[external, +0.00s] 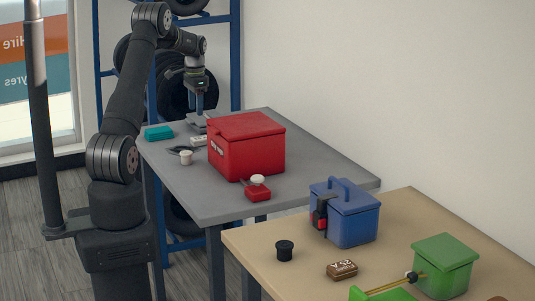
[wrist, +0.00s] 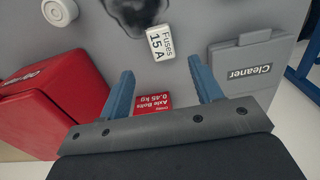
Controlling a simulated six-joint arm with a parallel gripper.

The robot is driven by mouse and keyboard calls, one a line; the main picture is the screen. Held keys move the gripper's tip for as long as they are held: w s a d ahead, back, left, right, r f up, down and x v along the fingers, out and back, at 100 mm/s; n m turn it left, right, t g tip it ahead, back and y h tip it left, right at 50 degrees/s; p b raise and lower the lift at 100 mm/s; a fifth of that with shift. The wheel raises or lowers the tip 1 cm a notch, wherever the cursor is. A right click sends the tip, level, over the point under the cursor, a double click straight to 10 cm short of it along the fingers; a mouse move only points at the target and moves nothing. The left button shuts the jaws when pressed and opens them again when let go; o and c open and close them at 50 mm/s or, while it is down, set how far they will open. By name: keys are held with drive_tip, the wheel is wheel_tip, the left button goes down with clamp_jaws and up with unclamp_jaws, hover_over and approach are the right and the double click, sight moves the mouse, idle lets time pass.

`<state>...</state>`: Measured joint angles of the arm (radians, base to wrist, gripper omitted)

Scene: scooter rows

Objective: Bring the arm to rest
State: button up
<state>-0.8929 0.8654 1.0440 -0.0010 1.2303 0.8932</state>
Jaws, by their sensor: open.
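My gripper (external: 199,105) hangs fingers down over the far part of the grey table (external: 190,187), behind the large red box. In the wrist view my gripper (wrist: 160,66) has its two blue fingers spread wide, with nothing held between them. A red Axle Bolts box (wrist: 152,101) shows beyond the gripper's edge, between the fingers; the gripper's body partly covers it. A white Fuses 15 A box (wrist: 159,43) lies past the fingertips.
The large red box (external: 246,145) stands close to the gripper. A teal box (external: 158,133) and a white round item (external: 186,157) are on the same table. A blue box (external: 345,212) and green box (external: 445,265) stand on the tan table. Tyre shelving is behind.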

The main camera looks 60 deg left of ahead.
sight(203, 139)
wheel_tip(203, 139, down, 11)
drive_tip(key=shift+r, duration=1.9)
drive_tip(key=shift+f, duration=0.1)
drive_tip(key=shift+r, duration=8.35)
drive_tip(key=w+d+m, duration=0.1)
drive_tip(key=w+d, duration=0.4)
drive_tip(key=d, duration=0.1)
drive_tip(key=w+d+m, duration=0.1)
drive_tip(key=w+d, duration=0.4)
drive_tip(key=d, duration=0.2)
drive_tip(key=w+d+m, duration=0.1)
drive_tip(key=w+d, duration=0.4)
drive_tip(key=d, duration=0.2)
drive_tip(key=shift+w+d+f+m, duration=0.1)
drive_tip(key=shift+w+d+m, duration=0.15)
drive_tip(key=shift+w+m, duration=0.15)
drive_tip(key=w+d+m, duration=0.2)
drive_tip(key=w+d, duration=0.1)
drive_tip(key=d, duration=0.8)
drive_tip(key=w+d+m, duration=0.1)
drive_tip(key=w+d, duration=0.2)
drive_tip(key=d, duration=0.9)
drive_tip(key=shift+w+d+m, duration=0.15)
drive_tip(key=shift+m, duration=0.25)
